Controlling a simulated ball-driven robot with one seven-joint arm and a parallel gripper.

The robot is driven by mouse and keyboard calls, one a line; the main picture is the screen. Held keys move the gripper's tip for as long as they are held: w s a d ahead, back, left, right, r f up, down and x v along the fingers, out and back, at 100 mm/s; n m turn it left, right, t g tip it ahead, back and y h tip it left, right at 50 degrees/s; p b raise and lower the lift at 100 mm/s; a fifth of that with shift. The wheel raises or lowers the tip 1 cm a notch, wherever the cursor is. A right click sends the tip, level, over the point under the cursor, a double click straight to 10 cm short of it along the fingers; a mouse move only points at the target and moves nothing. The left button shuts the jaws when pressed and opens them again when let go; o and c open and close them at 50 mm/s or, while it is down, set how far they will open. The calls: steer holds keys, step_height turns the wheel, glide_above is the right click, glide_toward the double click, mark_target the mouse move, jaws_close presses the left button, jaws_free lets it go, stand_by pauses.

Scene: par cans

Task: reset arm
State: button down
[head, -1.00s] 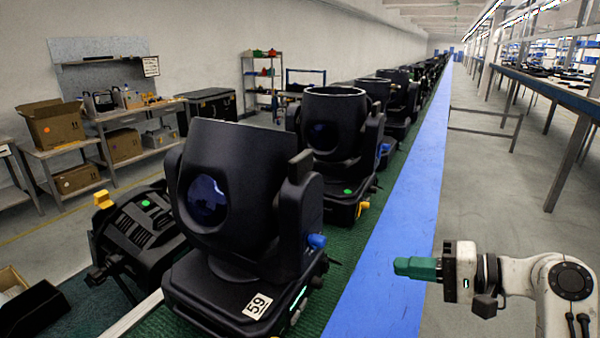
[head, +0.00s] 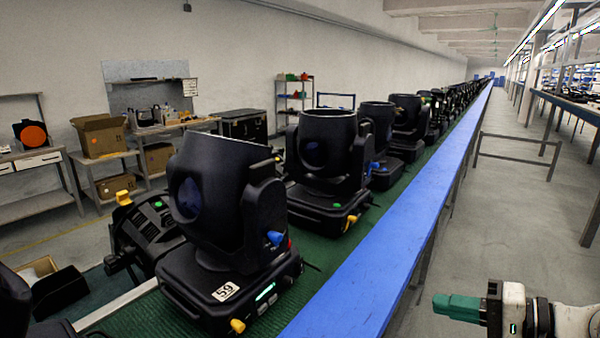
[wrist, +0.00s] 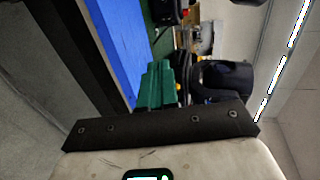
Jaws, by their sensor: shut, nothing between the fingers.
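My gripper (head: 457,307) is at the lower right of the head view, with green fingers pointing left. It is shut and empty, in the air to the right of the blue rail. In the wrist view the green fingers (wrist: 156,86) are together at the middle. The rest of my arm is cut off by the lower right edge of the head view.
A black par light marked 59 (head: 225,205) stands on the green belt, with more lights in a row behind it. A blue rail (head: 400,220) runs along the belt. Shelving with a blue edge (head: 570,108) is at the right. Grey floor (head: 510,220) between is mostly clear.

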steer(key=s+a+f+n+g+h, duration=0.1)
steer(key=s+a+f+g+h, duration=0.15)
steer(key=s+f, duration=0.65)
steer(key=s+a+f+n+g+h, duration=0.1)
steer(key=s+f+h, duration=0.35)
steer(key=f, duration=0.85)
steer(key=s+d+f+n+g+h, duration=0.2)
steer(key=s+f, duration=0.1)
steer(key=s, duration=0.7)
steer(key=s+d+f+n+g+h, duration=0.2)
steer(key=s+d+f+h, duration=0.1)
steer(key=s, duration=0.6)
steer(key=shift+s+d+f+n, duration=0.15)
steer(key=shift+s+f+n, duration=0.15)
steer(key=shift+s+n, duration=0.1)
